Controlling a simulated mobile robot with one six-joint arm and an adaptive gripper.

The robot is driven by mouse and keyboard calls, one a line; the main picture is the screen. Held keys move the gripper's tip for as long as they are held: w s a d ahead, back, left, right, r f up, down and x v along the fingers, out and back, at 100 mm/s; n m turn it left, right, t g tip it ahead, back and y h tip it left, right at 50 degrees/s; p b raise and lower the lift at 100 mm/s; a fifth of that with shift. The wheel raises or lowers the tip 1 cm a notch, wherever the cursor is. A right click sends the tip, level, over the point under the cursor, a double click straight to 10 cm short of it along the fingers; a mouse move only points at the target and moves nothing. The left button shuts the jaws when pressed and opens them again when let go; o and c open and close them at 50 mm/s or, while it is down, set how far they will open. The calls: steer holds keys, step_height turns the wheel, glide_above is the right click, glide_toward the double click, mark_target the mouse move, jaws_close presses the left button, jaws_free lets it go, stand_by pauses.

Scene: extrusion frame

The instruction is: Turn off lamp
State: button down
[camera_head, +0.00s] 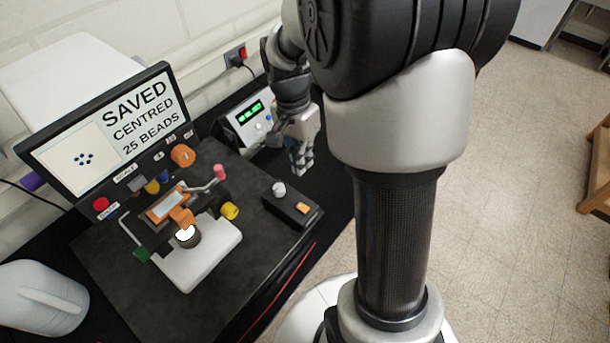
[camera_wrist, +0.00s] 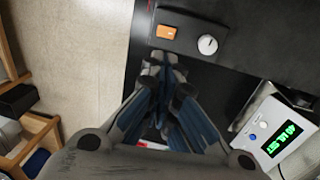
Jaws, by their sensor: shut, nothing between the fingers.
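A round lamp (camera_head: 187,235) glows white in a dark ring on the white base of the bench instrument. A dark control box (camera_head: 281,212) stands at the right of the instrument. It carries a white knob (camera_head: 279,188) and an orange switch (camera_head: 303,207). In the wrist view the orange switch (camera_wrist: 166,32) and white knob (camera_wrist: 207,45) lie just beyond my fingertips. My gripper (camera_head: 301,172) is shut and empty, pointing down near the box, apart from the switch in the head view. Its closed fingertips (camera_wrist: 163,60) show in the wrist view.
A white unit with a green display (camera_head: 249,112) stands behind my gripper; it also shows in the wrist view (camera_wrist: 274,135). A screen (camera_head: 110,125) reads "SAVED CENTRED 25 BEADS". A white jug (camera_head: 38,298) stands at left. Floor (camera_head: 500,200) is clear at right.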

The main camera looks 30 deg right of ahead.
steer(key=b, duration=0.3)
glide_toward(310, 208)
steer(key=f, duration=0.7)
steer(key=shift+d, duration=0.35)
steer(key=shift+f, duration=0.35)
steer(key=shift+s, duration=0.2)
steer(key=shift+w, duration=0.1)
